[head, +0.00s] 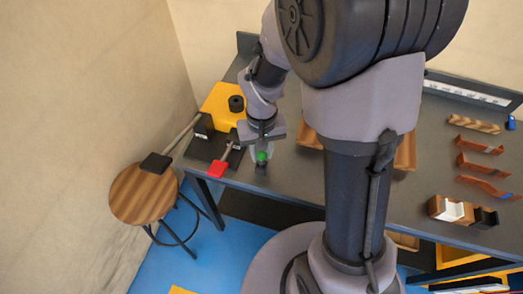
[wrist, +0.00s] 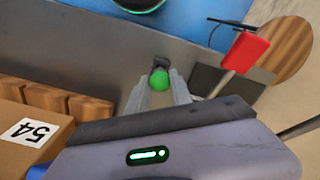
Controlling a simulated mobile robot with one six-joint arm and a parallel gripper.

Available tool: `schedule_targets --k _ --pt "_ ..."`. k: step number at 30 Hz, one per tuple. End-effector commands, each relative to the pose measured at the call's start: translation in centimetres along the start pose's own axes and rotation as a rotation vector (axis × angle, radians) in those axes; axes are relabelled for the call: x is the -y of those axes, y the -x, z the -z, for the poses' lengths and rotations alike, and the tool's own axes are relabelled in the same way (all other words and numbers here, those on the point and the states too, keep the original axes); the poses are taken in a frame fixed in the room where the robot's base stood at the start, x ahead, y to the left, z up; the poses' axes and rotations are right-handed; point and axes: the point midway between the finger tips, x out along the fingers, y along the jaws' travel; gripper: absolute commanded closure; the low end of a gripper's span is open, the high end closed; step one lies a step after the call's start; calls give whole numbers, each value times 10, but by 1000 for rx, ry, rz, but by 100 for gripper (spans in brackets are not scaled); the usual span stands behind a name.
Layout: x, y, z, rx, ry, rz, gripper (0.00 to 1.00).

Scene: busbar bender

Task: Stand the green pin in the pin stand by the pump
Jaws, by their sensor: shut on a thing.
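The green pin shows as a round green head (head: 261,156) at the front edge of the bench. It also shows in the wrist view (wrist: 160,106), between the fingers. My gripper (wrist: 158,98) is shut on it, pointing down; in the head view my gripper (head: 262,148) is just above the green head. A small dark block, which looks like the pin stand (head: 261,169), is right below the pin and also shows just beyond it in the wrist view (wrist: 160,79). The pin's lower part is hidden, so I cannot tell whether it is in the stand.
A red-ended lever (head: 217,169) of the pump or bender is close left of my gripper, and also shows in the wrist view (wrist: 245,51). A yellow bender part (head: 216,101) is behind it. A wooden stool (head: 143,194) stands left. Wooden blocks (wrist: 60,97) and a box marked 54 (wrist: 25,138) are nearby.

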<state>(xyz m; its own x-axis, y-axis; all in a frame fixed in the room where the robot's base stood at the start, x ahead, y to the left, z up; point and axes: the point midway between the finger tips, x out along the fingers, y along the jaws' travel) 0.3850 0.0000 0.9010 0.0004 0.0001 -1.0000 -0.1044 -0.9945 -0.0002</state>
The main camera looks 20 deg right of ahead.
Motion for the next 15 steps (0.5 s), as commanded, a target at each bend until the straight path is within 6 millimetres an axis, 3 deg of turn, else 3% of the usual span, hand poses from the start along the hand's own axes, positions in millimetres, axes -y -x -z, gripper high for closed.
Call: schedule_targets --k 15 --pt "0 -14 0 0 0 0 100"
